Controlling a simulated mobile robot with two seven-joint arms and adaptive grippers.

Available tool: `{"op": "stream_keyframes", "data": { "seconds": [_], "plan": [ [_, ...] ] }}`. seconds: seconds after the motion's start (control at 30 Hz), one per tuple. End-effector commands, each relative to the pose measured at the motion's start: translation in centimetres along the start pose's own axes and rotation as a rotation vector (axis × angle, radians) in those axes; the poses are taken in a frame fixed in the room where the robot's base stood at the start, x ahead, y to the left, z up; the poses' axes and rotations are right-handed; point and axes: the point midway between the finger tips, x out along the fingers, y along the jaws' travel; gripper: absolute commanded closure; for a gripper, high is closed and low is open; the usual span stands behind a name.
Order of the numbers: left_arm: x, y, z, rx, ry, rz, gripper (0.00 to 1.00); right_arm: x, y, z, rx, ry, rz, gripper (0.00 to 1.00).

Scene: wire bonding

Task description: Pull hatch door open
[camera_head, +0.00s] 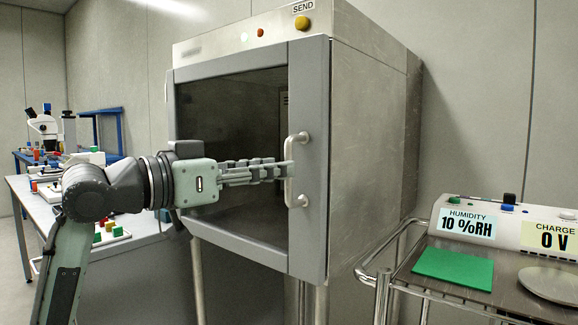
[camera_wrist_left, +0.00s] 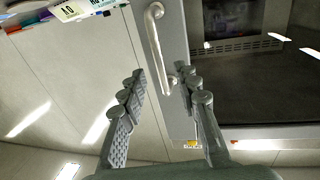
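The hatch door (camera_head: 309,160) is a grey-framed panel with a dark window on the front of a steel cabinet. It appears shut against the cabinet. Its pale vertical bar handle (camera_head: 290,172) is on the right side of the frame. My left gripper (camera_head: 286,168) reaches in from the left, with its fingertips at the handle's middle. In the left wrist view, the two fingers of my left gripper (camera_wrist_left: 163,76) are spread, with the lower end of the handle (camera_wrist_left: 156,38) showing between their tips. I cannot tell whether they touch it. My right gripper is not in view.
The steel cabinet (camera_head: 365,130) stands on legs against the wall. A metal cart (camera_head: 410,275) with a green mat (camera_head: 453,268) and a humidity and charge display (camera_head: 510,228) is at right. A workbench (camera_head: 140,235) with small parts and a microscope (camera_head: 43,124) is at left.

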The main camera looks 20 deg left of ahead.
Motion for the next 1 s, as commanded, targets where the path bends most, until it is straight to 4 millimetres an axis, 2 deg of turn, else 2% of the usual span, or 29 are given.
{"op": "stream_keyframes", "data": {
  "seconds": [0.1,0.23,0.37,0.6,0.87,1.0],
  "plan": [
    [2.0,0.1,-0.1,-0.002,0.001,0.002,0.68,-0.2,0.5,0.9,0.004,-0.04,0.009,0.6],
    [3.5,0.0,0.0,-0.002,0.001,0.001,0.68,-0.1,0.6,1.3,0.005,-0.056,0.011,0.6],
    [4.1,0.0,0.0,-0.001,0.0,0.0,0.68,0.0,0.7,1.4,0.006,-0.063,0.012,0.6],
    [4.2,0.0,0.1,0.0,-0.001,-0.001,0.68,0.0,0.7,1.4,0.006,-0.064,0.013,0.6],
    [4.2,0.0,0.1,0.0,-0.001,-0.001,0.99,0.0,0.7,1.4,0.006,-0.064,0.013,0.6],
    [4.2,0.0,0.1,0.0,-0.001,-0.001,1.0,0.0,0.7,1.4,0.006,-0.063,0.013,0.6]
  ]
}}
